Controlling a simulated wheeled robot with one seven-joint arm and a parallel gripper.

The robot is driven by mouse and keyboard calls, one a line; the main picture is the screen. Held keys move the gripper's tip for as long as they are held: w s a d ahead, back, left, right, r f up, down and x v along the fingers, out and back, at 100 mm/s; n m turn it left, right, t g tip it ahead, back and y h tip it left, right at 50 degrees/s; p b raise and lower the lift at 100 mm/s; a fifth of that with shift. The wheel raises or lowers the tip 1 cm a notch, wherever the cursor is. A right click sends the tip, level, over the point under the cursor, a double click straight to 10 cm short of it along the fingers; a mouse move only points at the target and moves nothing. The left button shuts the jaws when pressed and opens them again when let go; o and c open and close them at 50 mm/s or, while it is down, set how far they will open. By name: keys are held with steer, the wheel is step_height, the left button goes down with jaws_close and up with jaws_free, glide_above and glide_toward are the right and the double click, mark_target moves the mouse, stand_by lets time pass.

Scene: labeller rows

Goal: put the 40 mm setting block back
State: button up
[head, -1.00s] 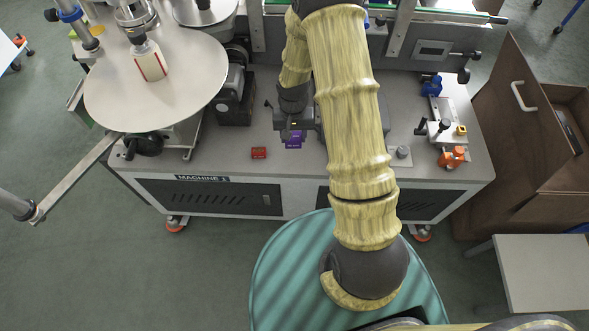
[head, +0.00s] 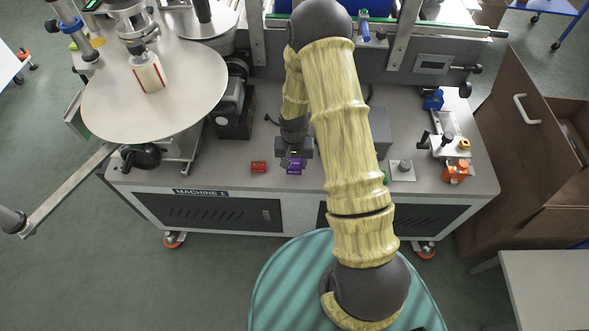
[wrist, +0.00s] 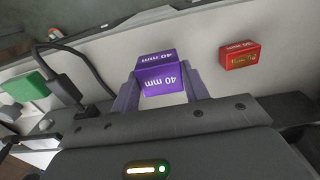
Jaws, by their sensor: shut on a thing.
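The purple setting block (wrist: 160,78), marked "40 mm", is between the two fingers of my gripper (wrist: 160,92) in the wrist view. My gripper is shut on it. In the head view the purple block (head: 296,166) shows just below my gripper (head: 294,157), over the front part of the machine's bench top (head: 225,178). I cannot tell whether the block touches the bench top.
A small red block (head: 258,167) lies on the bench top to the left; it also shows in the wrist view (wrist: 239,55). A green block (wrist: 28,86) is at the left of the wrist view. A grey plate with a knob (head: 402,170) and an orange clamp (head: 456,172) stand to the right.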

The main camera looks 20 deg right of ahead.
mark_target(294, 170)
steer(key=shift+f, duration=1.9)
steer(key=shift+f, duration=0.2)
steer(key=o, duration=1.2)
step_height(294, 170, up, 12)
steer(key=shift+r, duration=0.2)
